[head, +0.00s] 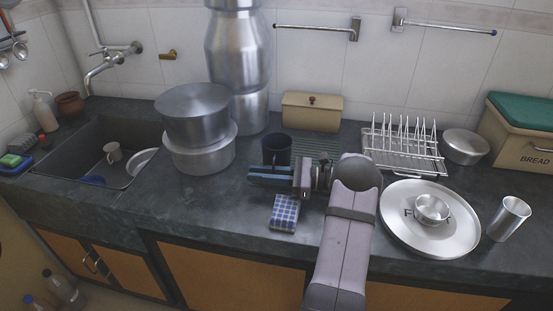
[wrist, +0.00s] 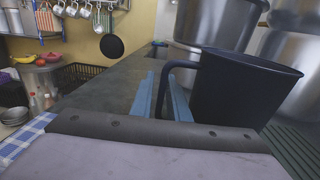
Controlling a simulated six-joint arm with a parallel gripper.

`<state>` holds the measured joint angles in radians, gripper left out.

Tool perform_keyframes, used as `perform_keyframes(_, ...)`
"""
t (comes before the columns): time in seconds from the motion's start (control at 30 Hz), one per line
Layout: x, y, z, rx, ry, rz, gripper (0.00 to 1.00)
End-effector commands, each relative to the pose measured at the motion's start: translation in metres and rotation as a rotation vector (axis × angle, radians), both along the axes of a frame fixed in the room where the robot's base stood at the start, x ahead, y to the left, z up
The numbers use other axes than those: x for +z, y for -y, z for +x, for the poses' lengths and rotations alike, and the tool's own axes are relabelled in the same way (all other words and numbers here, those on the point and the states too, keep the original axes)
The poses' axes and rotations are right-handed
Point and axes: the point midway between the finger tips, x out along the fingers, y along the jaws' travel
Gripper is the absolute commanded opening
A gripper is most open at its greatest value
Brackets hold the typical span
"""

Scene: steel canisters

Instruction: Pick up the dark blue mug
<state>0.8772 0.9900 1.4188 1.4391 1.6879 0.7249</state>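The dark blue mug (head: 277,149) stands upright on the dark counter, just behind my gripper (head: 253,177) in the head view. In the wrist view the mug (wrist: 238,92) fills the right side, with its handle (wrist: 163,88) on its left. My gripper (wrist: 162,92) is low, its two blue fingers pointing left in the head view. In the wrist view the fingers stand apart with the handle in the gap between them. The gap still shows beside the handle; contact is not clear. The lower part of the mug is partly hidden by the gripper.
A steel pot stack (head: 199,153) stands left of the mug, with a ribbed green mat (head: 315,146) right of it. A checked blue cloth (head: 285,213) lies in front. A dish rack (head: 402,155) and a large round plate (head: 455,240) are to the right. The sink (head: 60,160) is far left.

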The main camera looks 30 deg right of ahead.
Motion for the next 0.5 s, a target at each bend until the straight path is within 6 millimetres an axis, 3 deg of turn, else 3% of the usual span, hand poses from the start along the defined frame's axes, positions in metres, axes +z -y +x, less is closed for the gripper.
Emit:
perform_keyframes(0.13,-0.0001,0.0,0.0,0.0,0.0,0.0,0.15)
perform_keyframes(0.23,-0.0001,0.0001,-0.0001,0.0,0.0,0.0,0.0)
perform_keyframes(0.5,-0.0001,0.0002,-0.0002,0.0,0.0,0.0,0.0)
